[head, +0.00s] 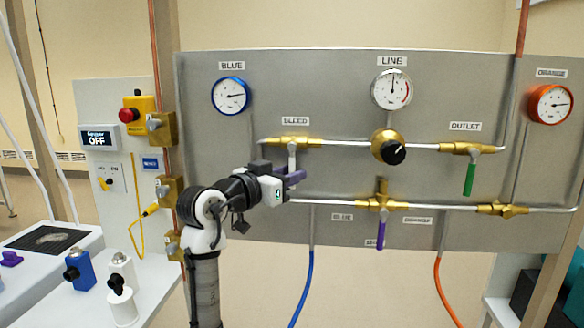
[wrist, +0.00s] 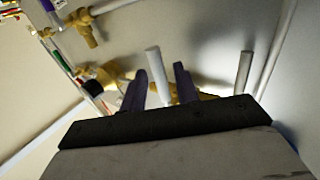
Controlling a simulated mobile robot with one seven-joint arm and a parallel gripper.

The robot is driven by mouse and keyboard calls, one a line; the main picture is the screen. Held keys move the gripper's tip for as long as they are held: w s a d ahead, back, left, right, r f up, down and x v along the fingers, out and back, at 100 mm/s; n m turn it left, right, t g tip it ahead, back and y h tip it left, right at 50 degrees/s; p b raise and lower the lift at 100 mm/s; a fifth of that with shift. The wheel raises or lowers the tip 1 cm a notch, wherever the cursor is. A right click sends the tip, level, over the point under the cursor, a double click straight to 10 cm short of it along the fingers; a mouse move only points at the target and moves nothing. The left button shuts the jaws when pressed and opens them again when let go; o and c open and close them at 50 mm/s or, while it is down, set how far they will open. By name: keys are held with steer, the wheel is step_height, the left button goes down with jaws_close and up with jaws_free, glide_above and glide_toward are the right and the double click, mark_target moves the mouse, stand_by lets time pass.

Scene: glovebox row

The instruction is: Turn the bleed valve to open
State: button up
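The bleed valve (head: 295,141) is a brass body on the upper pipe, under the BLEED label. Its pale grey handle (head: 292,158) hangs straight down. My gripper (head: 297,177) is at the lower end of this handle, its purple fingers partly over it. In the wrist view, my gripper (wrist: 160,73) is open, with one purple finger on each side of a pale grey bar, seemingly the handle (wrist: 155,72). Gaps show between the bar and both fingers. The bar's lower part is hidden behind the gripper body.
The grey panel (head: 345,90) stands close behind my gripper. The regulator knob (head: 396,153), the outlet valve's green handle (head: 469,179) and a purple handle (head: 380,235) are to the right. The lower pipe (head: 335,203) runs just below my gripper. Brass fittings (head: 163,128) stand at left.

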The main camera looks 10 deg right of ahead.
mark_target(321, 148)
steer(key=shift+w+d, duration=0.45)
steer(key=shift+d, duration=0.1)
jaws_close()
steer(key=shift+f, duration=0.1)
steer(key=shift+s+d+r+n+t, duration=0.25)
steer(key=shift+d+r+n+t, duration=0.4)
steer(key=shift+n+t, duration=1.2)
steer(key=shift+s+d+r+n+t, duration=0.3)
steer(key=shift+d+n+t, duration=0.55)
steer(key=shift+n, duration=1.95)
steer(key=shift+s+d+r+n+t, duration=0.15)
steer(key=shift+d+r+n+t, duration=0.8)
steer(key=shift+n, duration=1.4)
steer(key=shift+a+f+t, duration=0.15)
steer(key=shift+f+t, duration=0.2)
steer(key=shift+t, duration=0.1)
